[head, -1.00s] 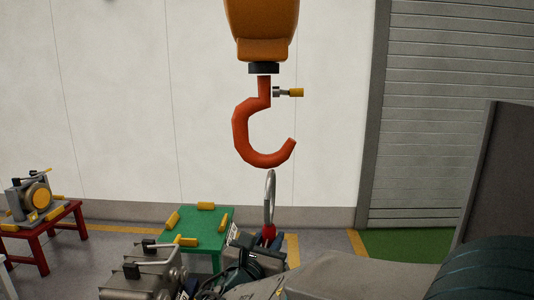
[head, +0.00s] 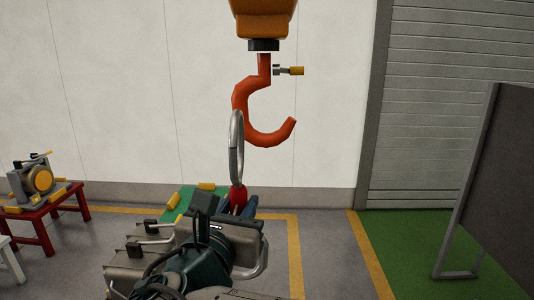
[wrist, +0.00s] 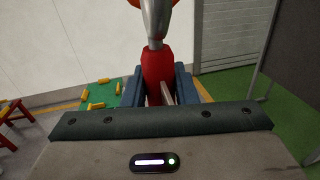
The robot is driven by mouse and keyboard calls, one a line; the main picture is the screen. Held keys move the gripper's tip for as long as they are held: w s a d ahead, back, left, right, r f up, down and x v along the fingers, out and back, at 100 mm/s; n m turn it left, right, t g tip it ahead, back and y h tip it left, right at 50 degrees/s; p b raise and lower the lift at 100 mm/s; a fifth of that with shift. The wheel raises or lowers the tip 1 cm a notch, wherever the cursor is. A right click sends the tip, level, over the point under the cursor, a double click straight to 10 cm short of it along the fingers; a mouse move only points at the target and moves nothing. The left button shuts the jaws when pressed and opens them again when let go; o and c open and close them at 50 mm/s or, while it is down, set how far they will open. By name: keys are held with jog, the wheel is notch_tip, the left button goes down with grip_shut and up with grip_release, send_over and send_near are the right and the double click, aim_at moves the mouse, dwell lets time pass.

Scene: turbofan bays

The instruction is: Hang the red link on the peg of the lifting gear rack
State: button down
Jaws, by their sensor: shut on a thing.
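My gripper (head: 238,206) is shut on the red link (head: 239,195), a red body with a tall steel ring (head: 236,150) standing upright above it. In the wrist view the red link (wrist: 158,68) sits between the two dark blue fingers. The ring overlaps the left side of a large orange-red hook (head: 269,137) in the head view. I cannot tell whether it touches the hook or is only in front of it. The wrist view cuts off the ring's top. I cannot make out a lifting gear rack with a peg.
The hook hangs from an orange block (head: 262,15), with a small yellow-ended pin (head: 296,71) beside its shank. A red stand (head: 42,216) carries a machine at left. A dark panel (head: 500,180) stands at right.

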jog(key=p+x, duration=0.3)
jog(key=x, duration=1.4)
notch_tip(320, 180, down, 7)
jog(key=shift+r, duration=0.2)
jog(key=shift+f+b, duration=0.2)
jog(key=shift+b, duration=0.2)
jog(key=c, duration=1.2)
grip_release()
jog(key=shift+o, duration=0.2)
